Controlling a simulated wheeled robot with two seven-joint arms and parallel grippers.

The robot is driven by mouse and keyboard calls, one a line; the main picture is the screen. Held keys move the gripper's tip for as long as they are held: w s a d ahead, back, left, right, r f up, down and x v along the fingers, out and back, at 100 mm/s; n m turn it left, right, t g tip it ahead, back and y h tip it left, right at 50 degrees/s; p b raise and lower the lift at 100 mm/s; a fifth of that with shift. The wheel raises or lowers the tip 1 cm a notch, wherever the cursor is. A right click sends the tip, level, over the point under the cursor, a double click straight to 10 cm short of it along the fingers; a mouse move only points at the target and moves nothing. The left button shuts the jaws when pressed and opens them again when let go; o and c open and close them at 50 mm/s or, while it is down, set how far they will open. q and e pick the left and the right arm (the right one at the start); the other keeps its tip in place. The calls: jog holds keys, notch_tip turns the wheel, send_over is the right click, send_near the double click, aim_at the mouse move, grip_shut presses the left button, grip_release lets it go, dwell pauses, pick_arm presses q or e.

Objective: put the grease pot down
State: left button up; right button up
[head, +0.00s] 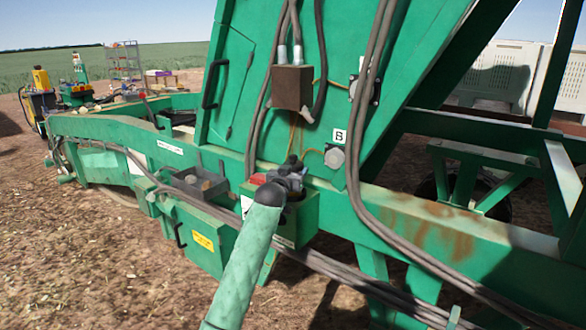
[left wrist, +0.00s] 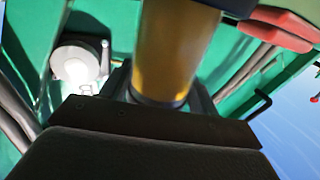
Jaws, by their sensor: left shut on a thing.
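My left gripper (head: 287,178) reaches in on its green-sleeved arm and is over a small green open box (head: 296,222) on the machine's side. In the left wrist view it is shut on an amber-brown cylinder, which I take to be the grease pot (left wrist: 175,50). The pot's far end runs out of that view at the top. In the head view the gripper and arm hide the pot, so I cannot tell whether it touches the box. My right gripper is in neither view.
A red-handled item (head: 258,179) is at the box's left edge; red handles (left wrist: 275,28) also show in the left wrist view. A grey tray (head: 197,185) with small things inside is left of the box. Hoses (head: 366,190) run down the green machine.

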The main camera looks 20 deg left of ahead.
pick_arm(q)
jog(key=shift+f, duration=0.1)
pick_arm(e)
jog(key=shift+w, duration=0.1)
pick_arm(q)
jog(key=o, duration=1.1)
jog(key=shift+s+b, duration=0.35)
jog(key=shift+s, duration=0.05)
jog(key=s+b, duration=0.4)
jog(key=s, duration=0.7)
jog(key=shift+a, duration=0.2)
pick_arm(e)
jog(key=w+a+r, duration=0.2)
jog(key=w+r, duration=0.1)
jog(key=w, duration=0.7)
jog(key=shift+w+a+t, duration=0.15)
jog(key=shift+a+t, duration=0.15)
pick_arm(q)
jog(key=shift+s, duration=0.1)
